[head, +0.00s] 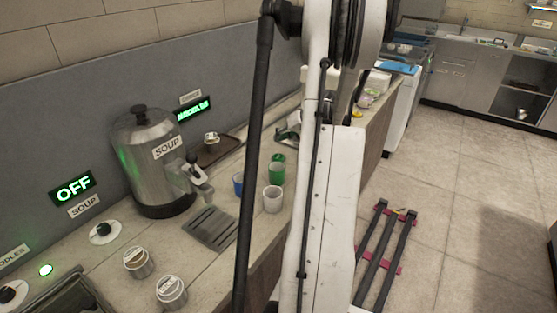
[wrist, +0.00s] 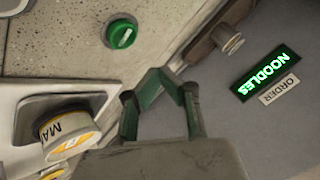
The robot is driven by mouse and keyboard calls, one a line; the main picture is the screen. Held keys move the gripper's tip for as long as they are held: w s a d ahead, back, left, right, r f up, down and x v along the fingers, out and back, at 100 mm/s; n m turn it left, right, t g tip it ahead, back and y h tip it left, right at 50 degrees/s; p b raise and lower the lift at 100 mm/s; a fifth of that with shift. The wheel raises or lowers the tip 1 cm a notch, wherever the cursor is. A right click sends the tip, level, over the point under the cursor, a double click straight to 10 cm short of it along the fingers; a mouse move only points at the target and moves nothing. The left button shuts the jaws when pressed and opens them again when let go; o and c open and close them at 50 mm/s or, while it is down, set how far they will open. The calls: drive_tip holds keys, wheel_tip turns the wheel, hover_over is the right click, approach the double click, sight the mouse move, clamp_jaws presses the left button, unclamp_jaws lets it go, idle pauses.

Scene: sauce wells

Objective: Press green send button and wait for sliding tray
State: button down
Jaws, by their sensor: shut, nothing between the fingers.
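The green button (wrist: 121,34), round with white lettering in a dark green ring, sits on the speckled counter in the wrist view. My gripper (wrist: 160,78) is shut and empty, its green fingertips below and right of the button in the picture and apart from it. A brown tray (wrist: 201,47) with a small cup (wrist: 232,43) on it lies to the right of the fingertips. What appears to be this brown tray (head: 228,146) stands by the wall in the head view.
A lit NOODLES sign (wrist: 267,75) and an ORDER label (wrist: 280,89) are on the wall. A labelled cup (wrist: 68,135) sits in a pale holder at left. The head view shows a soup urn (head: 145,175), a blue cup (head: 238,184), and a white cup (head: 272,200) on the counter.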

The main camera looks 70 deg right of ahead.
sight(279, 157)
drive_tip(key=shift+f+b, duration=1.45)
drive_tip(key=shift+f, duration=1.1)
drive_tip(key=shift+f+b, duration=0.45)
